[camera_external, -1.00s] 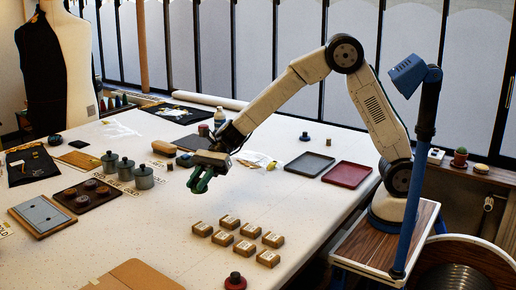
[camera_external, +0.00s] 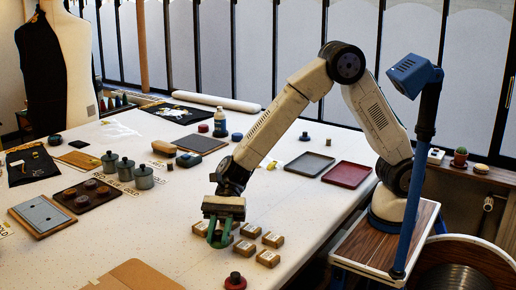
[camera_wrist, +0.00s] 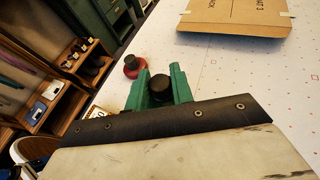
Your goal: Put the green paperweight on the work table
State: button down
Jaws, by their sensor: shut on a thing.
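My gripper (camera_external: 219,238) has green fingers and is low over the white work table (camera_external: 325,200), beside the small brown boxes. It is shut on a black-knobbed paperweight; the knob (camera_wrist: 159,86) shows between the fingers (camera_wrist: 159,92) in the wrist view. The paperweight's body is mostly hidden and blends with the green fingers, so its colour is hard to tell. I cannot tell whether its underside touches anything. A similar dark paperweight (camera_external: 304,137) stands at the back of the table, and another (camera_external: 55,140) at the far left.
Several small brown boxes (camera_external: 272,240) stand around my gripper, some partly hidden behind it. A red paperweight (camera_external: 235,282) stands at the front; it also shows in the wrist view (camera_wrist: 133,66). Cardboard (camera_external: 135,275) lies front left. A red tray (camera_external: 347,174) is right. The table's middle is mostly clear.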

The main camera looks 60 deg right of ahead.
send_over(187, 260)
jog(key=shift+s+f, duration=0.2)
jog(key=shift+f, duration=0.15)
jog(key=shift+w+a+f, duration=0.15)
jog(key=shift+a+f, duration=0.05)
jog(key=shift+f, duration=1.6)
jog(key=c, duration=1.2)
grip_release()
jog(key=shift+f, duration=0.15)
jog(key=shift+d+r, duration=0.1)
jog(key=shift+r, duration=0.1)
jog(key=v, duration=1.1)
jog(key=shift+w+d+r, duration=0.15)
jog(key=shift+w+d, duration=0.05)
jog(key=shift+d, duration=0.15)
